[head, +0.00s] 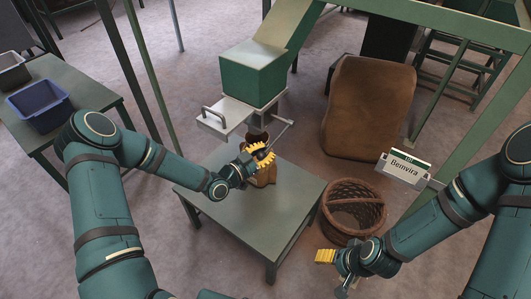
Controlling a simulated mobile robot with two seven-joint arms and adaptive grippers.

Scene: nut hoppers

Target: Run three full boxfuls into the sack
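A green hopper box (252,75) has a pale metal slide (226,112) with a grey handle (213,116) sticking out toward the left. A thin metal lever (282,131) slants down at its right. A small brown sack (268,174) stands on the green table (245,205) below a dark spout (257,136). My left gripper (260,154) is at the sack's top, beside the lever's lower end. Its yellow fingers look apart, but what lies between them is unclear. My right gripper (326,256) is low, in front of the basket, with its far finger unclear.
A wicker basket (352,212) stands on the floor right of the table. A large brown sack-like bulk (368,108) stands behind it. A "Benvira" sign (404,166) is near the right post. Blue (40,106) and grey (12,72) bins sit on the left table.

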